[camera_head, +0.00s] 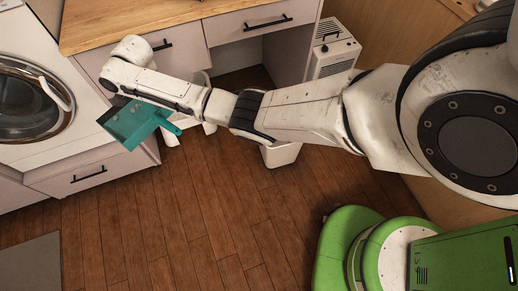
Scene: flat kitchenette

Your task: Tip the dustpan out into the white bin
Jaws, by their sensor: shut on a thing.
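A teal dustpan (134,126) hangs in the air at the left, in front of the drawers below the wooden counter. Its pan points left and its handle points right, towards my gripper (172,131). My gripper is shut on the dustpan; its fingers are small and partly hidden by the handle and my arm. A white bin (281,155) stands on the floor under the middle of my arm, to the right of the dustpan. My arm hides most of it, including its opening; its lower front shows.
A washing machine (30,105) stands at the left, close to the dustpan. Drawers (255,22) under the wooden counter (140,18) are behind. A white vented box (334,48) stands behind my arm. A grey mat (30,265) lies lower left. The middle floor (190,220) is clear.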

